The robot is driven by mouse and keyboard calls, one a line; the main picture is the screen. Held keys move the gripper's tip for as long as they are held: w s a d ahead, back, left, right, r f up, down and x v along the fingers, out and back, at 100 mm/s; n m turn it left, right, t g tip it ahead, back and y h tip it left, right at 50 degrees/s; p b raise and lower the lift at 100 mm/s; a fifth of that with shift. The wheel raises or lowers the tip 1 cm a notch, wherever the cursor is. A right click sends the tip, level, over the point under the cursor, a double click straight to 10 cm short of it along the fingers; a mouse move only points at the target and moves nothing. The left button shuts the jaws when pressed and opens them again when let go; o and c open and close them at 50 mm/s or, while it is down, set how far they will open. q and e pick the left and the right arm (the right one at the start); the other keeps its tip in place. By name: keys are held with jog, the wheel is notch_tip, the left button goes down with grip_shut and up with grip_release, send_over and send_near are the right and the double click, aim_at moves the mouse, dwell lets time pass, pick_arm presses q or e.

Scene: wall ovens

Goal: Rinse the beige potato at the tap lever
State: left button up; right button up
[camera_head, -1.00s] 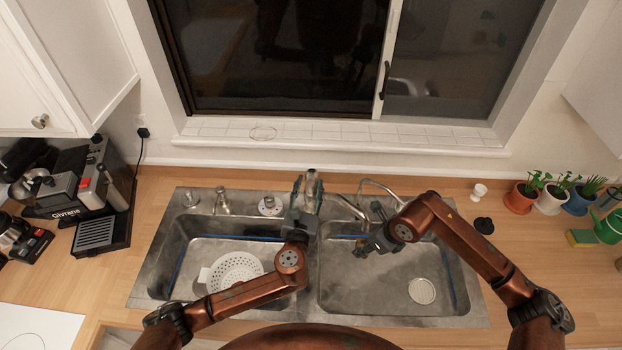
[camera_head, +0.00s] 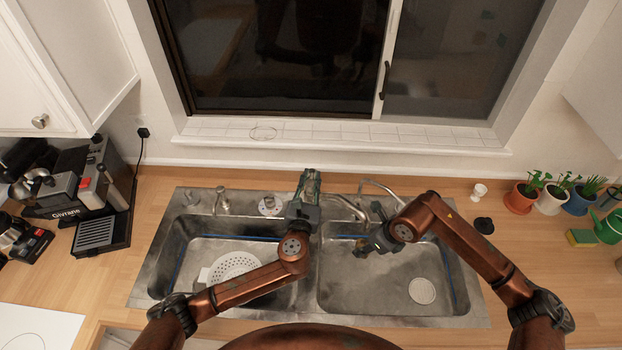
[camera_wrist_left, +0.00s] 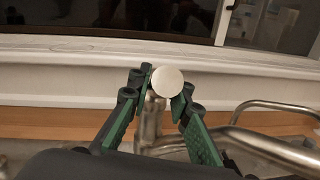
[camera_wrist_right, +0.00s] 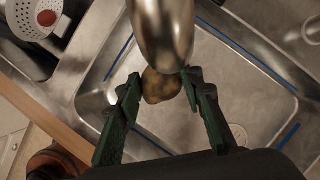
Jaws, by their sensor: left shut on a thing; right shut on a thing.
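The beige potato (camera_wrist_right: 160,86) is between the fingertips of my right gripper (camera_wrist_right: 160,88), shut on it. In the right wrist view it is just below the end of the metal spout (camera_wrist_right: 163,30), which partly covers it; no water stream is discernible. My right gripper also shows over the right basin in the head view (camera_head: 362,246). My left gripper (camera_head: 308,180) is behind the sink, at the tap. In the left wrist view its fingers (camera_wrist_left: 167,92) are shut on the tap lever (camera_wrist_left: 168,81), whose pale round end shows between the fingertips.
The left basin holds a white colander (camera_head: 235,267); a red item (camera_wrist_right: 46,18) shows in it. A second thin tap (camera_head: 382,187) stands right of the main spout. Potted plants (camera_head: 520,198) line the right counter, and a coffee machine (camera_head: 85,190) stands left.

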pick_arm(q)
grip_shut()
jog(key=shift+w+r+g, duration=0.15)
jog(key=shift+r+g, duration=0.15)
jog(key=shift+r, duration=0.05)
jog(key=shift+w+r+g, duration=0.1)
jog(key=shift+w+g, duration=0.05)
jog(key=shift+g, duration=0.25)
jog(key=o, duration=0.8)
grip_release()
